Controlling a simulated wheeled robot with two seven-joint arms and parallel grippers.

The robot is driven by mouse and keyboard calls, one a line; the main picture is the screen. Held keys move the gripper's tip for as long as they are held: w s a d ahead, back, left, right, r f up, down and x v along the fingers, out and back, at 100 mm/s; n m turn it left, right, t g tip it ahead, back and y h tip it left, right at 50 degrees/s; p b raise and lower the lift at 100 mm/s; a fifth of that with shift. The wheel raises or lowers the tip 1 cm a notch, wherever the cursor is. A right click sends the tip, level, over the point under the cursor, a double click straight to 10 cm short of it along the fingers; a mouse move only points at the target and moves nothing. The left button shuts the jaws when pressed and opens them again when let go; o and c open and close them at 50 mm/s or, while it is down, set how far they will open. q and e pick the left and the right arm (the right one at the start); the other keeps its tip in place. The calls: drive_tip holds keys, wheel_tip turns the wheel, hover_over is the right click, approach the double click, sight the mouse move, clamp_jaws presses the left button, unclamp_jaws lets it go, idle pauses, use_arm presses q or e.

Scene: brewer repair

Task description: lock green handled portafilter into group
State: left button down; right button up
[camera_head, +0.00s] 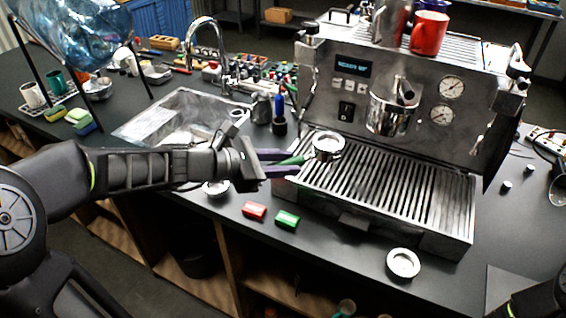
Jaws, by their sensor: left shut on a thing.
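The green handled portafilter (328,146) shows its metal basket over the left part of the espresso machine's drip tray (420,190). My left gripper (275,163) is shut on its green handle, from the left. The basket is level and apart from the group (392,110), which hangs on the machine's front panel, up and to the right. Whether the basket touches the tray grate cannot be told. Only a dark part of my right arm shows at the bottom right corner; its gripper is out of view.
A red block (254,210) and a green block (287,219) lie on the counter in front of the tray. A round metal piece (403,263) lies at front right. A red mug (429,33) stands on the machine. A sink (178,117) is behind my left arm.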

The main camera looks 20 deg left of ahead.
use_arm(q)
drive_tip(key=shift+w+d+b, duration=1.1)
drive_tip(key=shift+w+d, duration=4.4)
drive_tip(key=shift+d, duration=0.15)
drive_tip(key=shift+r, duration=0.25)
drive_tip(key=shift+r+p, duration=0.75)
drive_tip(key=shift+r, duration=0.45)
idle(0.9)
